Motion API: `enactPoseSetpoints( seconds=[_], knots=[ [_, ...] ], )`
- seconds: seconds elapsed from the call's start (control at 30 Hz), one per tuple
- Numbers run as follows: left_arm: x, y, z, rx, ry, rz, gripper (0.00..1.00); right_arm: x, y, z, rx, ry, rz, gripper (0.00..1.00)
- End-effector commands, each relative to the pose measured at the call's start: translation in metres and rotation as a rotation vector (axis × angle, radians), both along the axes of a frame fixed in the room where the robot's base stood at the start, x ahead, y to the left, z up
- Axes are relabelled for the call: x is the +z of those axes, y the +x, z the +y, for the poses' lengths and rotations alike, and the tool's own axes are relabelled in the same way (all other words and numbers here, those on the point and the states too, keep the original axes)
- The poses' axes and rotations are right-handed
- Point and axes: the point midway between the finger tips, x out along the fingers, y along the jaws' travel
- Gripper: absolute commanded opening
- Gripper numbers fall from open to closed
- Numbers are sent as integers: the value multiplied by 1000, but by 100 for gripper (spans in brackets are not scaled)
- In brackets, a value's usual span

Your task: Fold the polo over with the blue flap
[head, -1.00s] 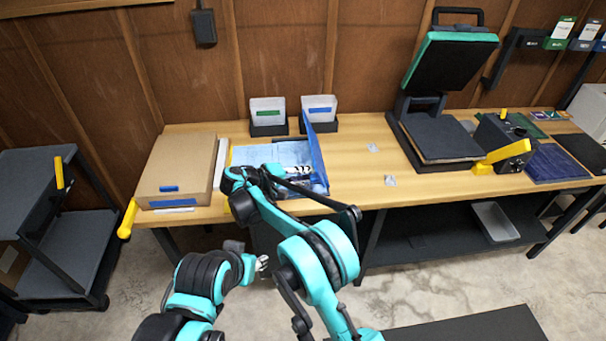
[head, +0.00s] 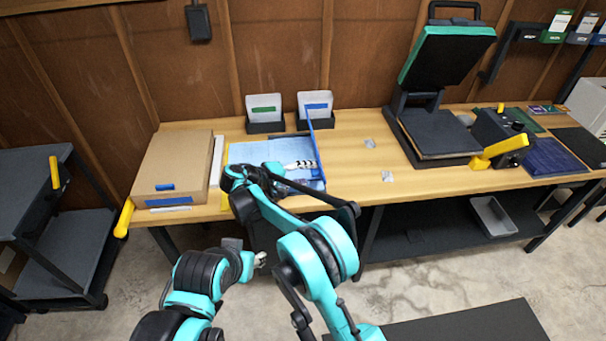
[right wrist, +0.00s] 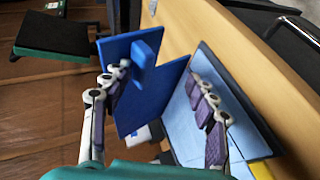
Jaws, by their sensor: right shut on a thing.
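The light blue polo (head: 258,152) lies on the folding board on the workbench, partly hidden by my right arm. The blue flap (head: 315,150) stands raised at the board's right side, nearly edge-on in the head view. My right gripper (head: 303,165) is at the flap, its light fingers beside it. In the right wrist view the blue flap (right wrist: 168,92) with its raised tab (right wrist: 146,48) lies between the fingers (right wrist: 160,100), which are shut on it. The polo (right wrist: 187,128) shows there on the board. My left gripper (head: 260,260) hangs low in front of the bench; its opening is unclear.
A cardboard box (head: 178,165) is left of the board. Two bins (head: 264,108) (head: 315,105) stand behind it. Small clear packets (head: 388,176) lie to the right on open benchtop. A heat press (head: 440,130) stands further right. A grey cart (head: 62,215) is at left.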

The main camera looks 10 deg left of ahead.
Motion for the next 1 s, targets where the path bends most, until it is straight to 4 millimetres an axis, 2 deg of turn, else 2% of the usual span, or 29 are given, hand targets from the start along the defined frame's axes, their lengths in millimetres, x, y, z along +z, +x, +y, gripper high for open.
enactPoseSetpoints(
  seconds=[0.03,0.1,0.27,0.7,0.83,1.0],
  knots=[
    [-1,0,0,0,0,0,40,-7,-2,-2,-9,10,9,35],
    [-1,0,0,0,0,0,40,-7,-2,-2,-9,10,9,34],
    [0,0,-3,-1,3,0,40,2,-2,-2,-8,10,8,34],
    [0,0,-3,0,3,0,40,86,-3,2,-3,0,-1,34],
    [1,0,-3,0,3,0,40,99,-3,2,-2,-2,-2,34],
    [1,0,-3,0,3,0,40,103,-4,2,-1,-3,-3,34]
  ],
)
